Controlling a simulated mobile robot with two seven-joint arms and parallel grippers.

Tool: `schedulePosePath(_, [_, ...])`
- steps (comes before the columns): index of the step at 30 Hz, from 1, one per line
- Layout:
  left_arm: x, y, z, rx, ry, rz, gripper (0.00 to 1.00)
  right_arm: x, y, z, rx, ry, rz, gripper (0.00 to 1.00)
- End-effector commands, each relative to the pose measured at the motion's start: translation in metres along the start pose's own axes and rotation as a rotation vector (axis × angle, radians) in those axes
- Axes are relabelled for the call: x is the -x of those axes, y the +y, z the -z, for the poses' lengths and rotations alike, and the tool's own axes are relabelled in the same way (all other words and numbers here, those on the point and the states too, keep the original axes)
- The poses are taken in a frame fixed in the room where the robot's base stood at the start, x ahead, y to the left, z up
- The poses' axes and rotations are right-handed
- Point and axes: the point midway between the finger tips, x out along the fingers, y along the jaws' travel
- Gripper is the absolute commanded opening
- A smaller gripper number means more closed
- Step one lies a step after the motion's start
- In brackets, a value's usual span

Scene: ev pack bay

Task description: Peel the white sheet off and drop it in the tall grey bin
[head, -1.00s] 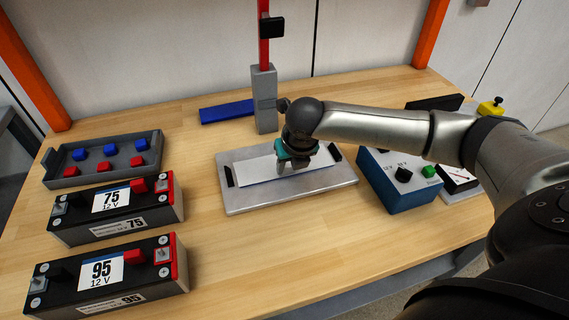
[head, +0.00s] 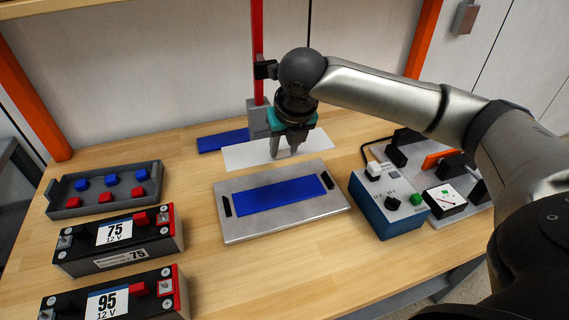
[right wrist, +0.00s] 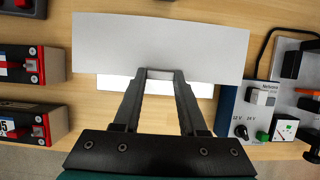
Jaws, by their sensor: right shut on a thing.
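The white sheet (head: 246,154) is off the metal plate (head: 330,212) and held up above its back edge, roughly flat. My right gripper (head: 285,154) is shut on the sheet's near edge. In the right wrist view the sheet (right wrist: 160,42) spreads out wide beyond the fingertips (right wrist: 160,74). A bare blue strip (head: 280,195) shows on the plate between two black end blocks. No tall grey bin shows in these views. My left gripper is not in view.
A grey post with a red upright (head: 258,60) and a blue strip (head: 222,140) stand behind the sheet. Batteries (head: 118,240) and a grey tray of caps (head: 105,190) are at left. A blue instrument box (head: 388,205) is at right. The bench front is clear.

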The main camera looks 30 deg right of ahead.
Motion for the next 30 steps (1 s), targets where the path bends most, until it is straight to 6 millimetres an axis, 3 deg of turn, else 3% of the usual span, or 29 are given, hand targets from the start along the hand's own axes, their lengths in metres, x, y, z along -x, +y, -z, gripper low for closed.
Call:
schedulePosePath(3, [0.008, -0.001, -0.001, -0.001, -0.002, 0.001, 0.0, 0.023, 0.0, -0.01, 0.001, -0.002, -0.001, 0.0])
schedulePosePath(9, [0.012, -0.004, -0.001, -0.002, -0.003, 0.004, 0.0, 0.039, 0.0, -0.016, 0.002, 0.001, 0.0, 0.0])
schedulePosePath(19, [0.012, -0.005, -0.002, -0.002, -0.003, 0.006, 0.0, 0.04, 0.006, -0.012, -0.068, 0.0, 0.029, 0.0])
schedulePosePath(30, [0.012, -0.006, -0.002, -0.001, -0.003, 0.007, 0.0, 0.038, 0.03, 0.011, -0.459, -0.001, 0.192, 0.0])
